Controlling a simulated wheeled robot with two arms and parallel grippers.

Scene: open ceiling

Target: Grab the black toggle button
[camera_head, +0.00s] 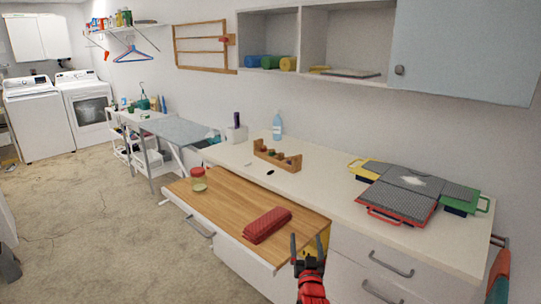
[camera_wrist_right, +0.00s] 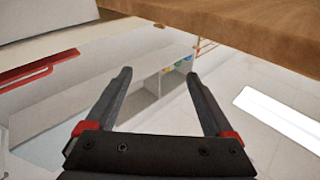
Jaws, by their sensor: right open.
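A small black object (camera_head: 270,172) lies on the white countertop, in front of the wooden rack. A fainter small dark spot (camera_head: 248,164) lies to its left. Both are too small for me to tell for certain which is the black toggle button. My right gripper (camera_head: 309,246) is open and empty, in front of the counter by the right end of the wooden board. In the right wrist view its two fingers (camera_wrist_right: 158,76) are spread with nothing between them, and neither small black object shows. My left gripper does not show.
The wooden-topped pull-out (camera_head: 220,203) carries a red case (camera_head: 267,225) and a red-lidded jar (camera_head: 198,179). Behind it stand a wooden rack (camera_head: 277,156) and a blue bottle (camera_head: 277,127). Grey panelled cases (camera_head: 410,185) fill the counter's right. A cabinet (camera_head: 465,50) hangs above.

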